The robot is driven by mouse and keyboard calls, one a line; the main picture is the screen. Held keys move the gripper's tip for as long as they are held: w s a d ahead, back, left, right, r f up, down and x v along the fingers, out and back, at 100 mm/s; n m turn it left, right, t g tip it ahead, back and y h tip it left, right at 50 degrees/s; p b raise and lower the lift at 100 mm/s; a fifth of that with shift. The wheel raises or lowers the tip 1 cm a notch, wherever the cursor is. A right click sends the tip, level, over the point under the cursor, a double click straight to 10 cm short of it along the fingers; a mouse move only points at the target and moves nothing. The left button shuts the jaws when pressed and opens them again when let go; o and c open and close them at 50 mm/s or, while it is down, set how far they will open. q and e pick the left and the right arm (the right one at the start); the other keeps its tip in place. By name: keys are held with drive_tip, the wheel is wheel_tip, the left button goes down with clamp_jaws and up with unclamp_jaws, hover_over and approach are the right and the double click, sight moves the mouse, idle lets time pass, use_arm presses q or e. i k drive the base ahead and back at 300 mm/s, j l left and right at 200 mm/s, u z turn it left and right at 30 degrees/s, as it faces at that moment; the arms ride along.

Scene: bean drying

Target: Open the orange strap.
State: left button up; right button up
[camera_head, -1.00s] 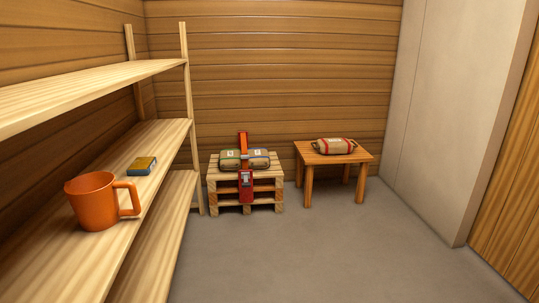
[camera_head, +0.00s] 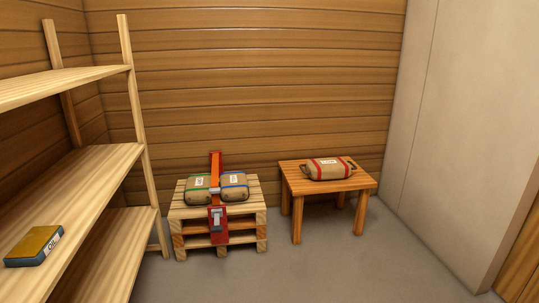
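The orange strap (camera_head: 215,167) runs over a pallet stack (camera_head: 184,226) near the back wall. It stands up behind the two sacks and passes between them. A red buckle piece with a grey part (camera_head: 218,224) hangs at the front of the pallets. The sack with the green band (camera_head: 199,188) lies left of the strap, and the sack with the blue band (camera_head: 234,186) lies right of it. Whether the strap is latched is too small to tell. Neither of my grippers shows in the head view.
A wooden table (camera_head: 297,185) right of the pallets holds a red-banded sack (camera_head: 328,169). A wooden shelf (camera_head: 95,178) on the left carries a yellow and blue box (camera_head: 34,246). The grey floor (camera_head: 330,268) in front of the pallets and table is clear.

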sight(214, 190)
drive_tip(key=i, duration=2)
